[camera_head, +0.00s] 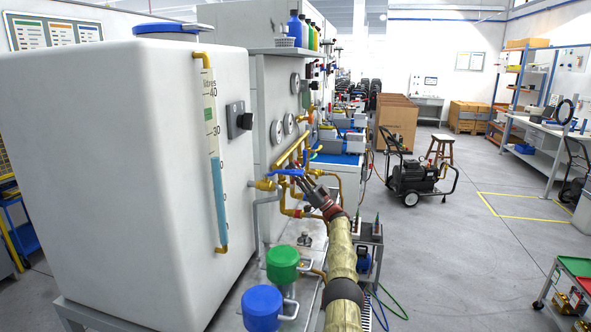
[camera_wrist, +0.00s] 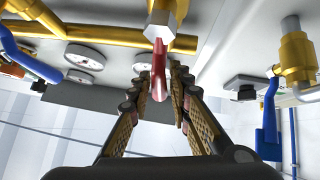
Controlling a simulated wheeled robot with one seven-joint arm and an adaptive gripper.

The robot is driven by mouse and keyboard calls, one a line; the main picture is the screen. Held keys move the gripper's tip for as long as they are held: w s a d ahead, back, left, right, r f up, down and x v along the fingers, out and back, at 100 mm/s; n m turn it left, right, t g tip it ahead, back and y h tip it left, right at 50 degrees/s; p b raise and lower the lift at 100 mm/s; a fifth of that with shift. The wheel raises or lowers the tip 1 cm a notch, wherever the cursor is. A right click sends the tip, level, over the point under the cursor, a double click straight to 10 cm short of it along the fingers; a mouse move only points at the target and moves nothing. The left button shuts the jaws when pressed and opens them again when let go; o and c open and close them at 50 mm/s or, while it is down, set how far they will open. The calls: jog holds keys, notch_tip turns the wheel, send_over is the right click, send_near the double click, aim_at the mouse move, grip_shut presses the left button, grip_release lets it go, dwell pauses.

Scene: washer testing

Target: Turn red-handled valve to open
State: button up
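The red valve handle (camera_wrist: 160,82) hangs below a brass fitting in the upper middle of the wrist view. My gripper (camera_wrist: 161,84) has its two fingers apart, one on each side of the handle, with the handle's end between the fingertips. Narrow gaps seem to show beside it; I cannot tell whether either finger touches. In the head view my gripper (camera_head: 304,184) is at the brass pipes of the test panel, just right of a blue lever (camera_head: 287,172). The red handle is not clearly visible there.
Brass pipes (camera_wrist: 110,36), round gauges (camera_wrist: 84,57) and a blue-handled valve (camera_wrist: 270,105) surround the handle closely. A large white tank (camera_head: 120,160) stands left. Green (camera_head: 283,262) and blue (camera_head: 262,307) capped vessels are near my arm. Open floor lies right.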

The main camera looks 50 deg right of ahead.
jog(key=o, duration=0.3)
jog(key=shift+r, duration=0.1)
jog(key=shift+o, duration=0.2)
jog(key=shift+s+d+f, duration=0.1)
jog(key=shift+s+f, duration=0.1)
jog(key=shift+f, duration=0.05)
jog(key=s+d, duration=0.2)
jog(key=s, duration=1)
jog(key=shift+d+f, duration=0.2)
jog(key=shift+d, duration=0.05)
jog(key=shift+s, duration=0.1)
